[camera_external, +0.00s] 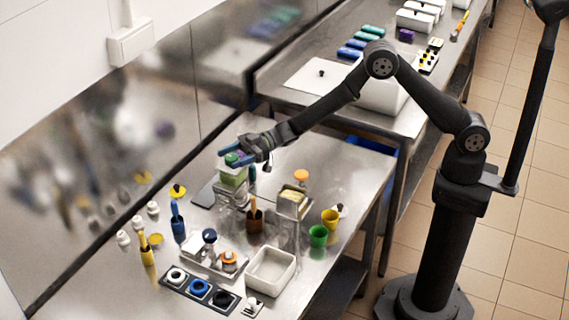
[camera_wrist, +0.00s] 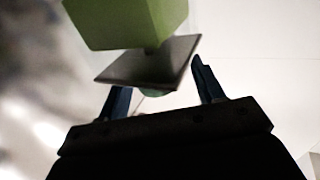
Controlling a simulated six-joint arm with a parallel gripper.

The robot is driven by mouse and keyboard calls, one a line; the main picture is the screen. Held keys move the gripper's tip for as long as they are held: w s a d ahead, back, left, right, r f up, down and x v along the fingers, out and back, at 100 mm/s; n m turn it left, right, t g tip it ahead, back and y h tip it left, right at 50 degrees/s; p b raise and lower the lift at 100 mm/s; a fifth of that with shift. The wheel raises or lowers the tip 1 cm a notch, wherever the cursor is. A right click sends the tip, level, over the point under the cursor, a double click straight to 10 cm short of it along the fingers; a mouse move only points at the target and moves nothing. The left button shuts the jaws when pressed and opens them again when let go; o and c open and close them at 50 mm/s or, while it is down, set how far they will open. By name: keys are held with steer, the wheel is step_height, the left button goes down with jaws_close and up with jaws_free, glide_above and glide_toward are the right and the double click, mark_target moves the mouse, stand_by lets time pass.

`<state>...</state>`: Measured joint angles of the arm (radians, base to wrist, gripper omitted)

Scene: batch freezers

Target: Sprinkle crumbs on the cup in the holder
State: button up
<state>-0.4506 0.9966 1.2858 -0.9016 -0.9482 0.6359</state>
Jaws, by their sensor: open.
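My gripper (camera_external: 228,156) is open at the top of a green container (camera_external: 233,177) on a clear stand, near the back wall of the steel table. In the wrist view its blue fingers (camera_wrist: 160,78) stand either side of a small pale green part, under a dark square plate (camera_wrist: 150,62) and a green box (camera_wrist: 125,20). I cannot tell whether the fingers touch it. A green cup (camera_external: 318,236) and a yellow cup (camera_external: 330,219) stand at the right of the table. I cannot tell which cup is in a holder, and no crumbs can be made out.
A second clear dispenser (camera_external: 293,204) stands right of the gripper, with a brown pot (camera_external: 254,226) between. In front are a white tub (camera_external: 270,272), a tray with jars (camera_external: 212,262) and a black rack (camera_external: 186,291) with rings.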

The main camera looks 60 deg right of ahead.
steer(key=c, duration=1)
steer(key=shift+o, duration=0.2)
steer(key=shift+w+n+g+y, duration=0.1)
steer(key=shift+n+g+y, duration=0.3)
steer(key=shift+n+g, duration=0.6)
steer(key=o, duration=1)
steer(key=shift+c, duration=0.2)
steer(key=v, duration=1.7)
steer(key=shift+d, duration=0.2)
